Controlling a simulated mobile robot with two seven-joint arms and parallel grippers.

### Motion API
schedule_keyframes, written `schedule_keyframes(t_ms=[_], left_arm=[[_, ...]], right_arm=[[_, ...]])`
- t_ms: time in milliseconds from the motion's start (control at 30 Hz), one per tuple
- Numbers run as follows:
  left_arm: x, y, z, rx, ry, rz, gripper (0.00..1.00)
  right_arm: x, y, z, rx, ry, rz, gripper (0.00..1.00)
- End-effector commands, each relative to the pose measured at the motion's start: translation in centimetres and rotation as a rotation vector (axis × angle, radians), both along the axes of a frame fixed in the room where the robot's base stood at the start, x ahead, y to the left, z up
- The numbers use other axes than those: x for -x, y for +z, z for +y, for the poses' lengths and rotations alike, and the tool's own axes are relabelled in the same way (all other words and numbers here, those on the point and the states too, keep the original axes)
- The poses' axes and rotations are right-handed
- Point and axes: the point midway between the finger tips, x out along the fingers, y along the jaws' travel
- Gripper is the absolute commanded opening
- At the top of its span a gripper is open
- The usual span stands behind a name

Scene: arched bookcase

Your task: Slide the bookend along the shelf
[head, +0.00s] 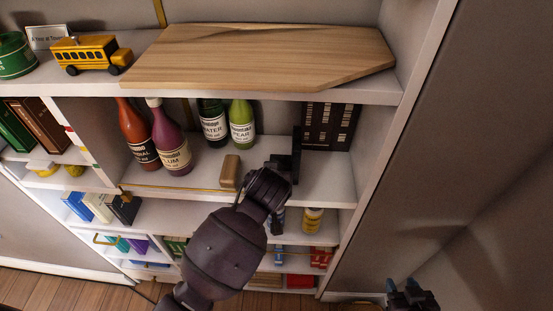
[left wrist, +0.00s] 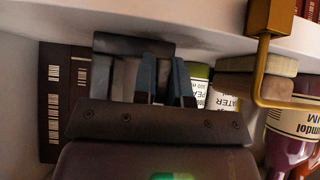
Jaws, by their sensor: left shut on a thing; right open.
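The bookend (head: 296,146) is a dark upright piece on the middle shelf, just left of a dark patterned book or box (head: 330,125). My left arm reaches up from the bottom to it and hides its lower part in the head view. My left gripper (left wrist: 164,82) shows blue-tipped fingers in the left wrist view, shut at the dark bookend (left wrist: 130,45). Its exact contact is partly hidden. My right gripper (head: 402,287) is open and empty at the bottom right, away from the shelves.
Several bottles (head: 172,140) stand left of the bookend, and a brown block (head: 230,172) lies near the shelf's front edge. A thin gold rail (head: 175,187) runs along that edge. Above, a wooden board (head: 260,55) covers the upper shelf beside a toy bus (head: 90,53).

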Motion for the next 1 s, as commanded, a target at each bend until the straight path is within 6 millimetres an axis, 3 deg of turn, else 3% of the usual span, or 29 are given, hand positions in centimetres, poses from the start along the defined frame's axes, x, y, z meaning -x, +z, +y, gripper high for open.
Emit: schedule_keyframes(t_ms=[1000], left_arm=[[0.2,-0.5,-3.0,0.0,-0.001,0.012,0.0]], right_arm=[[0.1,0.0,0.0,0.0,0.0,0.003,0.43]])
